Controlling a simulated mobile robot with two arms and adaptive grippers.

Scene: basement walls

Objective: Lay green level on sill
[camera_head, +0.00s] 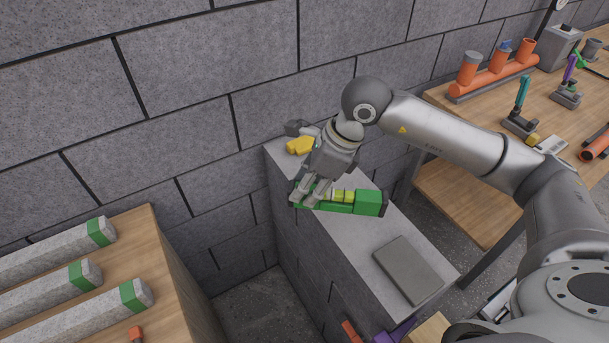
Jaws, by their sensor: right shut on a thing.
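The green level (368,203) is a long green bar with yellow parts along its middle. It lies across the top of the grey sill (375,233), on or just above the surface; I cannot tell which. My right gripper (307,196) is shut on the left end of the level, and its fingers hide part of that end. The level's right end reaches towards the sill's right edge. My left gripper is out of view.
A yellow object (299,146) lies behind the gripper on the sill. A flat dark grey slab (408,269) lies on its near part. A wooden bench (490,104) with orange pipes (495,75) stands at right. Green-banded grey bars (60,297) lie on a wooden surface at left.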

